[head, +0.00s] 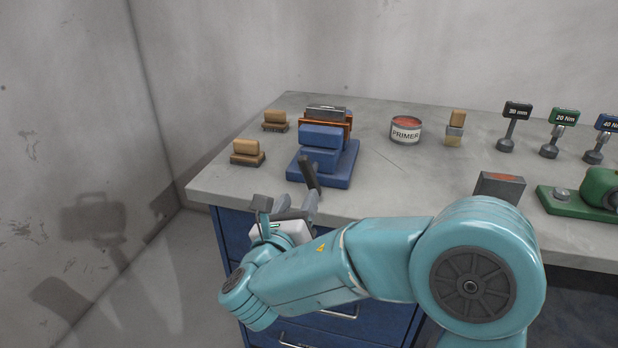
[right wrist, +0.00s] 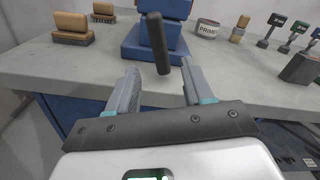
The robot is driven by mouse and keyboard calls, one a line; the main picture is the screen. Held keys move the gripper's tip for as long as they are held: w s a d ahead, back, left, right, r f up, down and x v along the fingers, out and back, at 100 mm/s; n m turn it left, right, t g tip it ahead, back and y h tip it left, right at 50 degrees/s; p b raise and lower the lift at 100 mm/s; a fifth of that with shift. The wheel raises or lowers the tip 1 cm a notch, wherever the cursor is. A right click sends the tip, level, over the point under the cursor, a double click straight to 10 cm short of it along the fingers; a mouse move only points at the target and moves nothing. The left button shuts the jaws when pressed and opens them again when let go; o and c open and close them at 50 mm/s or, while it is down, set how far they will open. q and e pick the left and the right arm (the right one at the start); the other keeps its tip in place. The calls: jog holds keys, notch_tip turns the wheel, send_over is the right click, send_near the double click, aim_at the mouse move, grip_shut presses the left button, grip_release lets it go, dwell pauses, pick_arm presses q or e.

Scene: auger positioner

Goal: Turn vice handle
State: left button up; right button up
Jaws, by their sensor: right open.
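The blue vice (head: 322,155) stands on the workbench near its left end, with orange-brown jaws and a grey block between them at the top. Its dark handle (head: 310,174) sticks out from the front, tilted. In the right wrist view the handle (right wrist: 158,42) shows between the two fingers, which are apart on either side of it. My right gripper (head: 285,208) is open in front of the vice at the bench's front edge, just below the handle. Whether it touches the handle cannot be told. My left gripper is not in view.
On the grey workbench (head: 380,180), two wooden-topped brushes (head: 247,153) lie left of the vice. A primer can (head: 406,130) and a small brush (head: 455,128) stand right of it. Labelled tools (head: 511,125), a dark box (head: 499,187) and a green device (head: 598,192) are farther right.

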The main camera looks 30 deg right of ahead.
aim_at(308, 179)
jog(key=x, duration=0.9)
jog(key=shift+w+d, duration=0.1)
jog(key=shift+c, duration=0.3)
grip_shut()
